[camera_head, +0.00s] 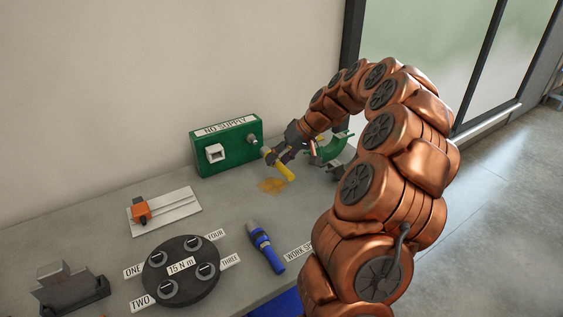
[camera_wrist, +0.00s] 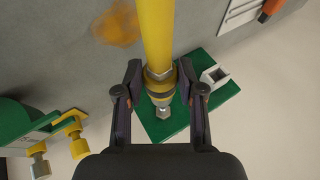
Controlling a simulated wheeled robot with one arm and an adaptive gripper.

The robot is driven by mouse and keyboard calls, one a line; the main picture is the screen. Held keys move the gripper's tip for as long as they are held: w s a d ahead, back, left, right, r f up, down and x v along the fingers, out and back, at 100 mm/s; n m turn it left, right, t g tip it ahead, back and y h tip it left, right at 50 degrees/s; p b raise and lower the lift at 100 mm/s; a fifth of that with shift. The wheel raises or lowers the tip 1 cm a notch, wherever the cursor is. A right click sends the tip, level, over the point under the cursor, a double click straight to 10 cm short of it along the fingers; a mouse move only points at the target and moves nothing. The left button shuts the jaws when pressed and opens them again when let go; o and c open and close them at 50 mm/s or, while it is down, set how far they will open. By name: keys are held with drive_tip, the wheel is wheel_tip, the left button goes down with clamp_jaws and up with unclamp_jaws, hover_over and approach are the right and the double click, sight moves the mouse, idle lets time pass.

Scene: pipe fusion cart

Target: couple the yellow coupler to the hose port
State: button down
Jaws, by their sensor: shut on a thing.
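The yellow coupler (camera_wrist: 159,84) is a ringed collar at the end of a yellow hose (camera_wrist: 156,30). My gripper (camera_wrist: 160,76) is shut on it, with one finger on each side. The yellow hose also shows below my gripper (camera_head: 276,156) in the head view. The hose port (camera_head: 251,139) is a grey fitting on the right of the green "NO SUPPLY" box (camera_head: 214,158). The coupler end is close to the port. In the wrist view a silver hex piece (camera_wrist: 163,111) lies in line beyond the collar; I cannot tell whether the coupler and port are joined.
A green clamp-like fixture (camera_head: 333,150) stands just right of my gripper. A black disc (camera_head: 181,285) marked "15 N m", a blue tool (camera_head: 265,248), an orange block (camera_head: 140,209) on a pale plate and a grey holder (camera_head: 70,288) occupy the nearer bench. A yellow-orange stain (camera_head: 271,186) marks the bench.

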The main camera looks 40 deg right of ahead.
drive_tip(key=shift+w+d, duration=0.1)
drive_tip(key=shift+w, duration=1.65)
drive_tip(key=shift+b, duration=0.65)
drive_tip(key=shift+w+d, duration=0.2)
drive_tip(key=shift+w, duration=1.85)
idle(0.4)
drive_tip(key=c, duration=0.6)
unclamp_jaws()
drive_tip(key=v, duration=1.2)
drive_tip(key=shift+a, duration=0.1)
